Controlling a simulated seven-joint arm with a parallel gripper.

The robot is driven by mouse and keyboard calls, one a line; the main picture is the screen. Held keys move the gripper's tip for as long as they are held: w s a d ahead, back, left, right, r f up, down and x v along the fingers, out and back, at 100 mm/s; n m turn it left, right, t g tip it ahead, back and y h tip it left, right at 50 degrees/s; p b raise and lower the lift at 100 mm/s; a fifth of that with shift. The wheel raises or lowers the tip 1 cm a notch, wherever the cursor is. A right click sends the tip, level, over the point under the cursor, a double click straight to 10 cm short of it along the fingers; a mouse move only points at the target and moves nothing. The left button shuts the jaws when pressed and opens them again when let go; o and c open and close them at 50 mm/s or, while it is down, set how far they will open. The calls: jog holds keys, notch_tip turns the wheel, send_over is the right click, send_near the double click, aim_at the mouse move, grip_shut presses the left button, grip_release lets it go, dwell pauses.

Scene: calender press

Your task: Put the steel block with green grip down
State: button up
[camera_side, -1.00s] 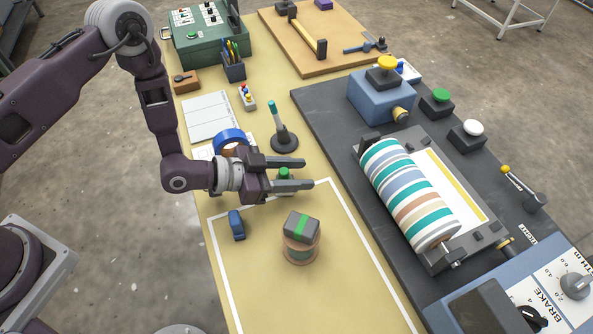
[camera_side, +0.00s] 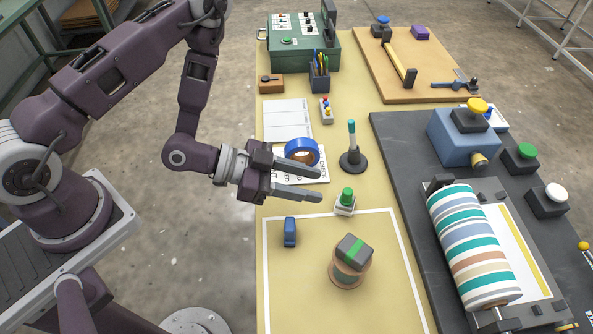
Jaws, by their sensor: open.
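The steel block with green grip (camera_side: 345,245) is a grey block with a green band. It rests on top of a round spool-like piece with a copper-coloured rim (camera_side: 346,279), inside the white-outlined area (camera_side: 387,213) of the yellow table. My gripper (camera_side: 321,183) is open and empty. Its two fingers point right, above and behind the block in the picture, and clear of it. The part of the spool under the block is hidden.
A green-topped button (camera_side: 346,197) stands just right of my fingertips. A blue tape roll (camera_side: 301,150) and a dark stand with a teal-tipped rod (camera_side: 353,158) are behind. A small blue piece (camera_side: 290,232) stands left of the block. The striped roller (camera_side: 472,245) is at right.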

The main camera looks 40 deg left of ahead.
jog(key=shift+w+a+r, duration=0.15)
jog(key=shift+w+r, duration=0.05)
jog(key=w+a+r+n+y, duration=0.3)
jog(key=a+r+y, duration=0.6)
jog(key=a+r, duration=0.45)
jog(key=s+r+n+g, duration=0.1)
jog(key=s+r+n, duration=0.1)
jog(key=s, duration=0.5)
jog(key=s+a+r+n+g, duration=0.1)
jog(key=s+r+n, duration=0.1)
jog(key=s+r, duration=0.3)
jog(key=s+a+r+n+g+y, duration=0.1)
jog(key=s+r, duration=0.3)
jog(key=s, duration=0.6)
jog(key=shift+n, duration=0.9)
